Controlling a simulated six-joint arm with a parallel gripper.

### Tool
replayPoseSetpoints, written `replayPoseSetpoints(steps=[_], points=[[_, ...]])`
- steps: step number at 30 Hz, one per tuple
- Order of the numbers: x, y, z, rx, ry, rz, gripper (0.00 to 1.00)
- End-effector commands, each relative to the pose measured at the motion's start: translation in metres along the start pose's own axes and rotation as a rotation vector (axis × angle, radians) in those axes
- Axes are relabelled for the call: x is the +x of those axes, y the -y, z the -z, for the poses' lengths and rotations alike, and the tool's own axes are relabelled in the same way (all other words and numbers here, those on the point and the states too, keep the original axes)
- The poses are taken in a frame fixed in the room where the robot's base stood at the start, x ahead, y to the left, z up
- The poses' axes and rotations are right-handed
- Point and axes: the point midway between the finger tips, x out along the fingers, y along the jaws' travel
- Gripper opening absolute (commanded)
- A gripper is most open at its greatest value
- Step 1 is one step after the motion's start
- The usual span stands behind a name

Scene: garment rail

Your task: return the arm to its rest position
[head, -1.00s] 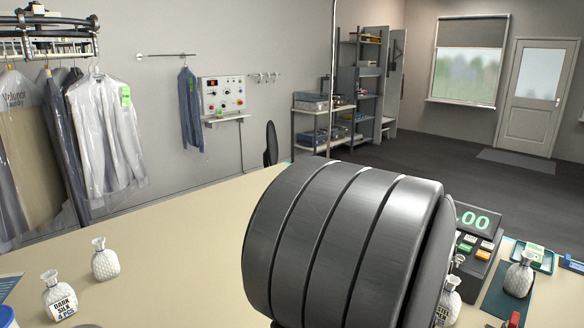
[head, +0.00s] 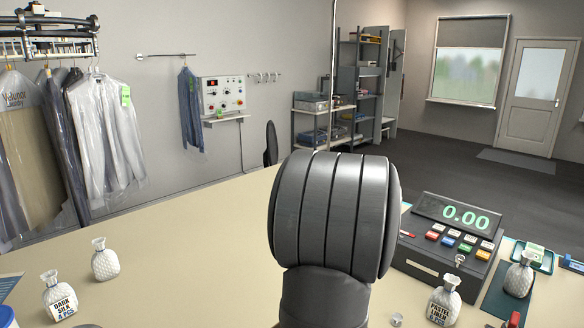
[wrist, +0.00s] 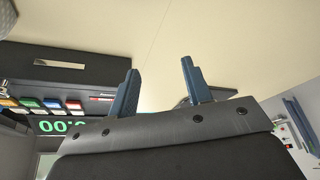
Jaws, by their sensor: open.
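My arm stands up over the counter (head: 190,245) in the middle of the head view, with a large dark grey rounded link nearest the camera. My gripper is not visible in the head view. In the wrist view my gripper (wrist: 158,88) shows two blue fingers set apart with nothing between them, so it is open and empty. Beyond the fingers is bare beige counter top.
A cash register (head: 445,245) stands right of my arm. Bagged garments (head: 105,135) hang at the back left. The middle-left counter is clear.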

Motion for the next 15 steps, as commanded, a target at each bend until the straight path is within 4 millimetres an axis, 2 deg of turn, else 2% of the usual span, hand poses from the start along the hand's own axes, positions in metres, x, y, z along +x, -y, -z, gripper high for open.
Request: replayPoseSetpoints(steps=[1, 15], points=[[0.002, 0.011, 0.005, -0.016, 0.0, 0.006, 0.45], [0.011, 0.098, 0.039, -0.127, 0.003, 0.051, 0.45]])
